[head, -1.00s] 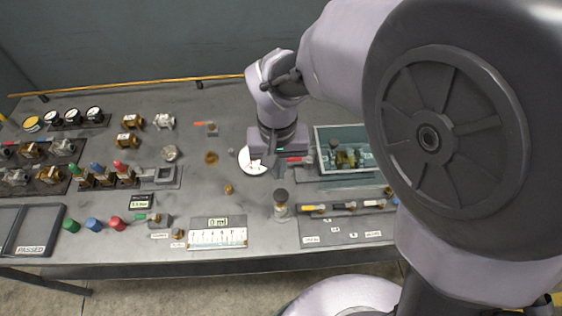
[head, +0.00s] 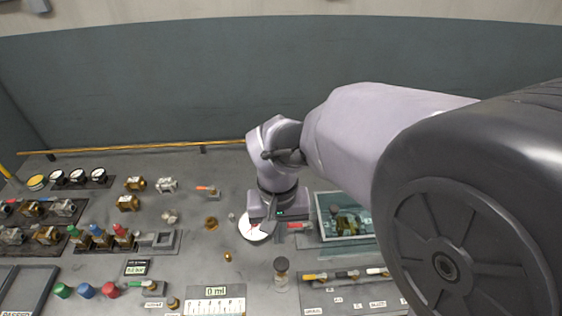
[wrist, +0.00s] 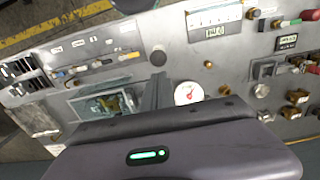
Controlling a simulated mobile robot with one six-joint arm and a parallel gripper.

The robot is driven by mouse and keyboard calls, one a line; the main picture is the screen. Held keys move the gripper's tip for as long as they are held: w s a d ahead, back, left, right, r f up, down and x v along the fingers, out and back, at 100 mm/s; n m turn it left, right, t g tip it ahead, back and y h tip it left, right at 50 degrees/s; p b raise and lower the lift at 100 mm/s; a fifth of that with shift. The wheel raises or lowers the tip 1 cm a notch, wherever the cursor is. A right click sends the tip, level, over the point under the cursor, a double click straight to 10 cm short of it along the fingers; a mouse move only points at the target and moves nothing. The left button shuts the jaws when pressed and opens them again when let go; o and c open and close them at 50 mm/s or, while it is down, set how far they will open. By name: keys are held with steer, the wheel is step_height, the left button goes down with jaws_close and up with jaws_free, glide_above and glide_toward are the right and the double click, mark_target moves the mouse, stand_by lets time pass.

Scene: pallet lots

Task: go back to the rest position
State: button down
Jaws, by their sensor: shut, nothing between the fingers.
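My gripper (head: 266,222) hangs over the middle of the grey workbench in the head view, pointing down. Its fingertips are partly hidden by its own body, and it appears shut and empty. It overlaps a white round dial (head: 250,230) with a red needle in the picture; I cannot tell the gap between them. The dial also shows in the wrist view (wrist: 188,92), in front of the gripper body.
A glass-topped tray (head: 326,240) with brass parts lies right of my gripper. A small dark-capped jar (head: 281,280) stands in front. Brass fittings (head: 128,203), colored caps (head: 87,291) and a meter (head: 216,305) are spread left and front. A yellow rail (head: 120,149) runs behind.

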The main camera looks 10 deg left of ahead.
steer(key=shift+d, duration=0.1)
steer(key=s+d+r+m+t+y+b, duration=0.1)
steer(key=s+d+m+t+b, duration=0.2)
steer(key=s+d+b, duration=0.2)
steer(key=s+d+r+m+t+y+b, duration=0.1)
steer(key=s+d+m+b, duration=0.3)
steer(key=d, duration=0.7)
steer(key=shift+s+d+r+t+b, duration=0.15)
steer(key=shift+s+r+t+b, duration=0.25)
steer(key=shift+t, duration=0.5)
